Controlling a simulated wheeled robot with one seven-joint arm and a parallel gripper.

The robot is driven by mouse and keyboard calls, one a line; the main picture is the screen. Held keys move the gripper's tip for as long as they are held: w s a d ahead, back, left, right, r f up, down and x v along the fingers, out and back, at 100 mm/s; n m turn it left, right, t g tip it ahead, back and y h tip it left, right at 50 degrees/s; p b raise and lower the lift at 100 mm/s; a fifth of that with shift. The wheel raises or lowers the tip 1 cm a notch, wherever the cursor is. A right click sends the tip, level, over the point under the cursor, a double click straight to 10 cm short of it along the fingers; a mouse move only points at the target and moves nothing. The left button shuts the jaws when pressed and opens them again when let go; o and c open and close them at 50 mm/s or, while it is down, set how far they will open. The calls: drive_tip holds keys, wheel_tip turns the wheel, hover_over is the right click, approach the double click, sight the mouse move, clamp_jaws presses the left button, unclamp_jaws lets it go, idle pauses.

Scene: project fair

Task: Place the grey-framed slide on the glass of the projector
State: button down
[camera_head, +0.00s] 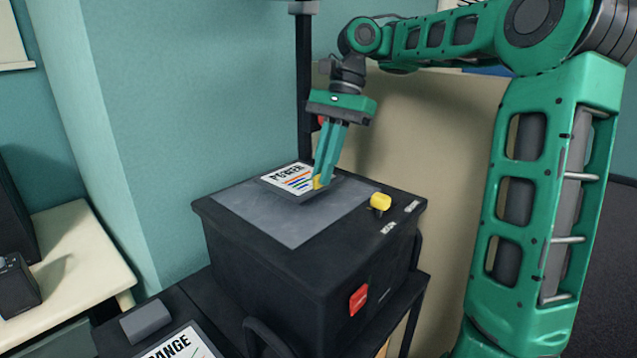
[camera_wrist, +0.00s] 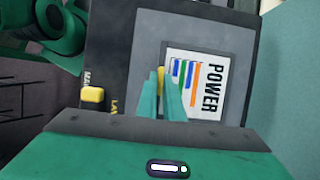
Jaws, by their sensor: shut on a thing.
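The slide marked POWER, with a grey frame (camera_head: 268,183), is over the back part of the projector's grey glass (camera_head: 290,228). I cannot tell whether it touches the glass. My gripper (camera_head: 318,183) points down and is shut on the yellow tab at the slide's near right edge. In the wrist view the slide (camera_wrist: 212,112) lies just beyond my fingertips (camera_wrist: 161,78), its printed face showing. The projector (camera_head: 270,275) is a black box with a yellow knob (camera_head: 380,201) beside the glass and a red switch (camera_head: 358,300) on its front.
The projector's black post (camera_head: 304,80) rises behind the glass. A second slide (camera_head: 183,344), its print ending in ANGE, lies on a lower dark surface at bottom left, near a grey block (camera_head: 146,320). A pale table (camera_head: 75,250) stands left. The front glass is clear.

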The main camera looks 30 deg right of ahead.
drive_tip(key=shift+f, duration=1.55)
drive_tip(key=c, duration=1.9)
unclamp_jaws()
drive_tip(key=shift+v, duration=2.45)
drive_tip(key=shift+w+d+r, duration=0.1)
drive_tip(key=shift+w+r, duration=0.05)
drive_tip(key=shift+r, duration=0.15)
drive_tip(key=s+v, duration=0.1)
drive_tip(key=v, duration=0.5)
drive_tip(key=shift+w+r, duration=0.3)
drive_tip(key=shift+w, duration=0.05)
